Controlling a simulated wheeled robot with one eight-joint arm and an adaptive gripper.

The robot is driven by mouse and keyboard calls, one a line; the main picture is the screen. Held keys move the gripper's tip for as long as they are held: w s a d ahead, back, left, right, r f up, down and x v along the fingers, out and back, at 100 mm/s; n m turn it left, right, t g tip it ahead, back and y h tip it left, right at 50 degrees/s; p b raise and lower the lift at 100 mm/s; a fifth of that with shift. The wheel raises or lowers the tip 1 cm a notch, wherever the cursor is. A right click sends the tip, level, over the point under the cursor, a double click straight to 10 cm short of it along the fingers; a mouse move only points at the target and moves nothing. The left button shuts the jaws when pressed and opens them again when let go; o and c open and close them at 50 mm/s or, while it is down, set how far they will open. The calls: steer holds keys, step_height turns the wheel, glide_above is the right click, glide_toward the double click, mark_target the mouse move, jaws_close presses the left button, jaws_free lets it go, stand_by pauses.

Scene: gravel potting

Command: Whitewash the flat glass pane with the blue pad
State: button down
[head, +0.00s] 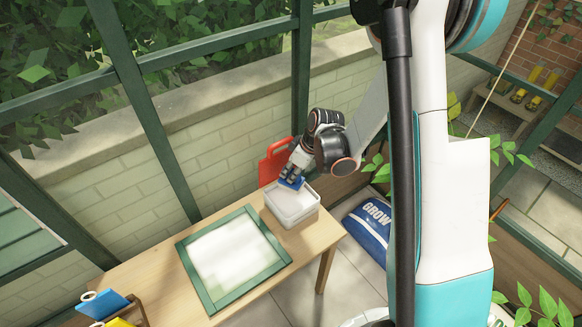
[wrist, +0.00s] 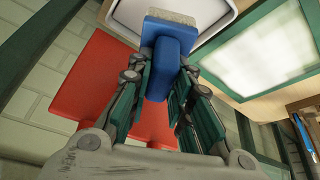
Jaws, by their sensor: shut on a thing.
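The flat glass pane (head: 232,250) lies on the wooden table in a green frame (head: 190,277). Its surface looks mostly white, with paler and thinner patches. It also shows at the upper right of the wrist view (wrist: 262,55). The blue pad (wrist: 168,38) is held in my gripper (wrist: 160,85), which is shut on its blue handle; a pale, rough face shows at its far end. In the head view the blue pad (head: 291,183) is over the left rim of the white tray (head: 293,217). I cannot tell whether it touches the tray.
A red thing (head: 274,160) stands behind the tray. A wooden holder (head: 130,312) with a blue tool (head: 103,303) and a yellow tool (head: 120,323) is at the table's near left. A blue GROW bag (head: 370,228) lies right of the table. Bare table lies left of the pane.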

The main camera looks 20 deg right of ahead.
mark_target(292, 185)
steer(key=shift+f+b, duration=1.75)
steer(key=shift+f, duration=1.15)
steer(key=shift+s+f+b, duration=0.1)
steer(key=shift+f+b, duration=0.4)
steer(key=shift+b, duration=0.15)
stand_by(0.5)
steer(key=shift+r, duration=0.1)
steer(key=shift+r+p, duration=2.1)
steer(key=shift+r, duration=1.3)
